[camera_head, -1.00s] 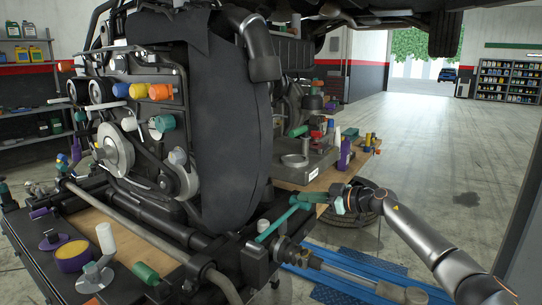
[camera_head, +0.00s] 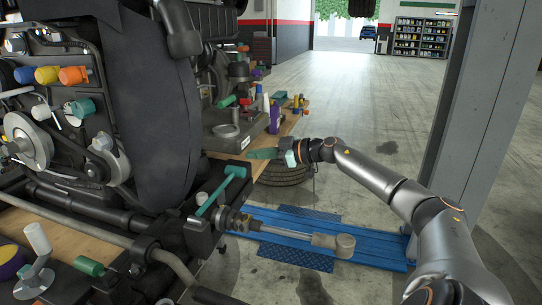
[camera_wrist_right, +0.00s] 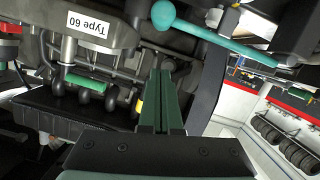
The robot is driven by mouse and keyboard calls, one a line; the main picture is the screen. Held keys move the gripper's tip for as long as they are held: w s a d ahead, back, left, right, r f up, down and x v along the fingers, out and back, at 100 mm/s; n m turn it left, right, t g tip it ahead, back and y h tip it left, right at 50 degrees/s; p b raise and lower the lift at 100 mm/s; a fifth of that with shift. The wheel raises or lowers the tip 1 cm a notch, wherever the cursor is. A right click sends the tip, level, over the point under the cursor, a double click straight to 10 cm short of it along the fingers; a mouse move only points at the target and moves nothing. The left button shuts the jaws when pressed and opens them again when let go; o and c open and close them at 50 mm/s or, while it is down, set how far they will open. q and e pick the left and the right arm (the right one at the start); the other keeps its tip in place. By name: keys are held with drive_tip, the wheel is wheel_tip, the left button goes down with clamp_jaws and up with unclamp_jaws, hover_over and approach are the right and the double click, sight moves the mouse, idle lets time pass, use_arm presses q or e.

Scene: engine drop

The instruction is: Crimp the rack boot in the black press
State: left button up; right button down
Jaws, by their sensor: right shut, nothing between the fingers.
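The black press (camera_head: 202,236) sits at the front corner of the engine frame, with a teal lever (camera_head: 221,190) rising from it to the upper right. The dark ribbed rack boot (camera_head: 234,218) is beside the press, on a rod running right to a grey end (camera_head: 343,243). Whether the boot lies within the press jaws cannot be seen. My right gripper (camera_head: 253,154), with green fingers, is shut and empty above and beyond the lever's tip. In the right wrist view its fingers (camera_wrist_right: 164,85) are together, and the lever (camera_wrist_right: 220,45) passes beyond them, apart. My left gripper is out of view.
A grey block (camera_head: 228,138) with a label stands on a wooden bench behind the gripper, with bottles (camera_head: 274,118) near it. A tyre (camera_head: 287,173) lies below. A blue lift ramp (camera_head: 375,240) runs under the rod. A grey post (camera_head: 470,110) stands at right.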

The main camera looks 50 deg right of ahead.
drive_tip(key=v, duration=0.4)
drive_tip(key=shift+s+b, duration=0.2)
drive_tip(key=shift+b, duration=0.15)
drive_tip(key=shift+s, duration=0.1)
idle(0.6)
